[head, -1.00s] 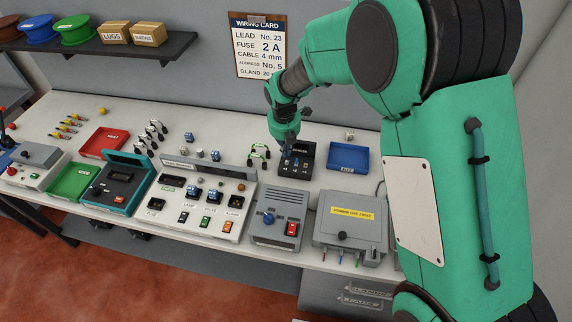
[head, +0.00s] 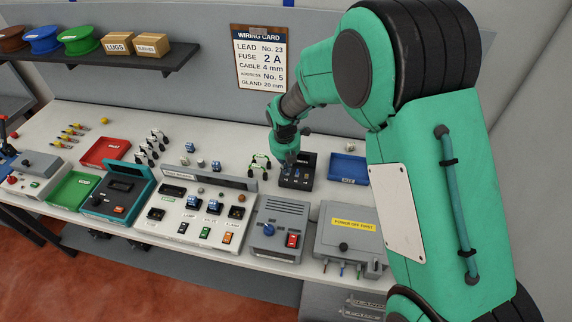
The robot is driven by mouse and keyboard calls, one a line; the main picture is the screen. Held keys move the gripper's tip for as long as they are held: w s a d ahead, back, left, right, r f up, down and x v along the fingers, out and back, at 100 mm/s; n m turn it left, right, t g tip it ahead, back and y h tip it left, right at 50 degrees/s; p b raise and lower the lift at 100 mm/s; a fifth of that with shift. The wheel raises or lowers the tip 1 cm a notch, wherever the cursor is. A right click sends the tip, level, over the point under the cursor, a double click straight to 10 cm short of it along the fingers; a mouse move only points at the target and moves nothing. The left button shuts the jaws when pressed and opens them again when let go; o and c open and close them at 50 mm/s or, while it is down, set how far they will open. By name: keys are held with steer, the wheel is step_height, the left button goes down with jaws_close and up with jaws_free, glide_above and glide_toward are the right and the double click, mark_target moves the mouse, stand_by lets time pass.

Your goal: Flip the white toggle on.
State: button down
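A small black switch box (head: 297,183) with a raised label plate at its back stands on the bench. It has several small toggles in a row on its top. They are too small to tell which is white or how each is set. My gripper (head: 290,164) points down at the left part of this box, close over the toggles, and hides some of its top. I cannot tell whether it touches a toggle. The fingers are too small and dark to show whether they are open or shut. Nothing held is visible.
In front are a grey unit with a blue knob (head: 268,229) and a grey enclosure with a yellow label (head: 354,223). A wall card (head: 262,60) hangs behind.

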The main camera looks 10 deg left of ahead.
mark_target(287, 180)
steer(key=shift+w+f+b, duration=0.15)
steer(key=shift+w+f, duration=0.1)
steer(key=shift+f, duration=1.15)
steer(key=shift+w+f+b, duration=0.15)
steer(key=shift+w+f, duration=0.05)
steer(key=shift+f, duration=1.2)
steer(key=shift+w+r+p, duration=0.4)
steer(key=shift+r+p, duration=0.05)
steer(key=shift+p, duration=0.55)
steer(key=shift+w+r+p, duration=0.25)
steer(key=shift+p, duration=0.25)
steer(key=shift+w+r+p, duration=0.15)
steer(key=shift+w+p, duration=0.25)
steer(key=shift+p, duration=0.15)
steer(key=shift+r+p, duration=0.35)
steer(key=shift+r, duration=0.3)
